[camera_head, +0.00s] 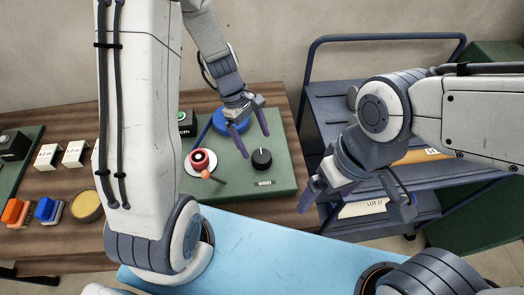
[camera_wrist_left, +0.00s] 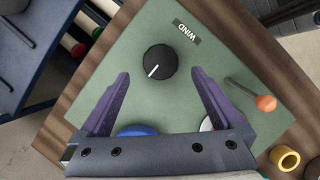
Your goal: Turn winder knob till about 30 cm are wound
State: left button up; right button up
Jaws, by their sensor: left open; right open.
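The black winder knob (camera_head: 262,159) stands on the green board (camera_head: 283,185) beside the label WIND (camera_head: 264,183). In the left wrist view the knob (camera_wrist_left: 160,61) lies ahead between the fingertips, its white line pointing to the lower left. My left gripper (camera_head: 257,146) is open above the board and apart from the knob, as far as I can tell. A blue disc (camera_head: 225,122) lies behind, partly hidden by the gripper. A red-and-white spool (camera_head: 200,160) and an orange-tipped lever (camera_head: 206,174) are left of the knob. My right gripper (camera_head: 355,205) is open and empty, right of the board.
A blue cart (camera_head: 330,90) stands at right, behind my right arm. A light blue surface (camera_head: 270,250) in front is clear.

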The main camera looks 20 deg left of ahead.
aim_at(261, 155)
pick_arm(q)
jog(key=x, duration=0.5)
jog(key=shift+d+f, duration=0.1)
jog(key=shift+f, duration=0.2)
jog(key=c, duration=1.3)
jog(key=shift+c, duration=0.2)
jog(key=shift+m, duration=0.3)
